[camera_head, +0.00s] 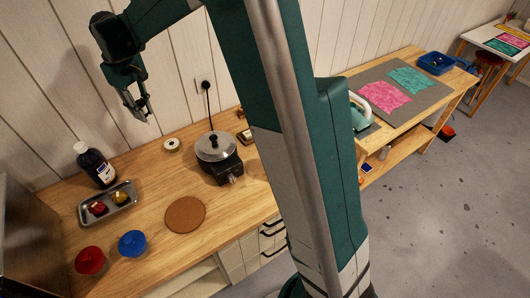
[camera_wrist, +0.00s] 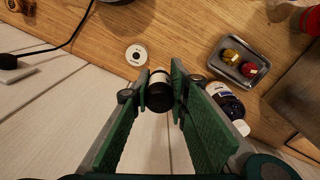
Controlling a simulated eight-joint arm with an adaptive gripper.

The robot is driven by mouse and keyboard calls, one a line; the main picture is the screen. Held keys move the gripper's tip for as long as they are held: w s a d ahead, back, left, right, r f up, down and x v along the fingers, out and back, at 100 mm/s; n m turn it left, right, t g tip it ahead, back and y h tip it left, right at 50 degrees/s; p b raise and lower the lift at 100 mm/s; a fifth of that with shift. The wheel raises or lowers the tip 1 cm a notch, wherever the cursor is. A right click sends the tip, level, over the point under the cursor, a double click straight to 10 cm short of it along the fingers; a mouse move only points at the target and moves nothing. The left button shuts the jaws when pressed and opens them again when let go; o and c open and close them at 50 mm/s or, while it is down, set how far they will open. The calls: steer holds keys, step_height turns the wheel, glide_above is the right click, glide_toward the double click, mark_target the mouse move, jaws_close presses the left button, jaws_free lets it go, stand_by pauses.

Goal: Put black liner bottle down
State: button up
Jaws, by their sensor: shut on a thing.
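My gripper (camera_head: 138,104) is raised above the back left of the wooden counter, near the plank wall. In the wrist view its green fingers (camera_wrist: 162,88) are shut on a small bottle with a black end toward the camera, the black liner bottle (camera_wrist: 159,98). A paler part of the bottle shows beyond the black end. In the head view the bottle is too small and hidden to make out. The counter (camera_head: 150,185) lies below the gripper, with bare wood visible in the wrist view (camera_wrist: 180,30).
A white roll (camera_head: 172,145) lies on the counter near a lidded pot (camera_head: 216,147). A brown round mat (camera_head: 185,214), blue bowl (camera_head: 132,243) and red bowl (camera_head: 90,260) are nearer.

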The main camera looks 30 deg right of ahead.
steer(key=s+d+f+m, duration=0.2)
steer(key=s+d+f, duration=0.2)
steer(key=d, duration=0.9)
steer(key=s+d+f+m, duration=0.3)
steer(key=s+d, duration=0.6)
steer(key=d, duration=0.5)
steer(key=s+d+f+m, duration=0.3)
steer(key=s+d+f, duration=0.2)
steer(key=d, duration=0.9)
steer(key=shift+s+d+f, duration=0.25)
steer(key=shift+s, duration=1)
steer(key=shift+f, duration=0.1)
steer(key=shift+f, duration=2.85)
steer(key=shift+f, duration=0.1)
steer(key=shift+f, duration=1.95)
steer(key=shift+f+b, duration=0.2)
steer(key=shift+b, duration=0.15)
